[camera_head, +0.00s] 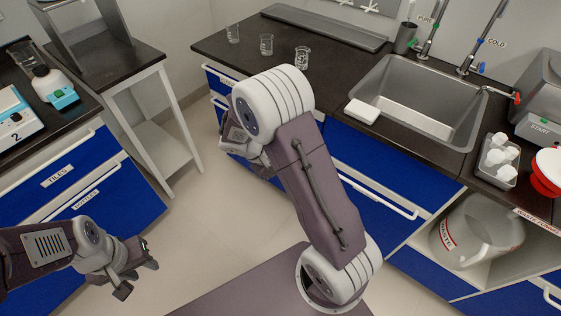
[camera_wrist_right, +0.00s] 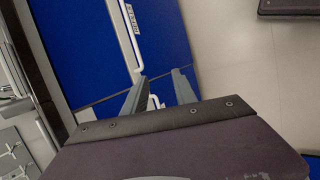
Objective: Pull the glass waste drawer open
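A blue drawer front (camera_wrist_right: 165,35) fills the upper middle of the right wrist view, with a white bar handle (camera_wrist_right: 136,55) and a small label (camera_wrist_right: 133,18) too small to read. I cannot tell if this is the glass waste drawer. It looks flush with the front below it. My right gripper (camera_wrist_right: 160,80) is open and empty, its left fingertip close to the end of that handle. In the head view my right arm hides much of the back cabinet (camera_head: 217,83) and the right fingertips. My left gripper (camera_head: 135,276) is open and empty, low at the left.
A second white handle (camera_wrist_right: 153,102) shows between my right fingers. Left drawers carry labels for tiles (camera_head: 57,174) and bottles. Beakers (camera_head: 266,45) stand on the back counter. A sink (camera_head: 420,105) and a waste bin (camera_head: 485,235) are at right. Floor is clear between my arms.

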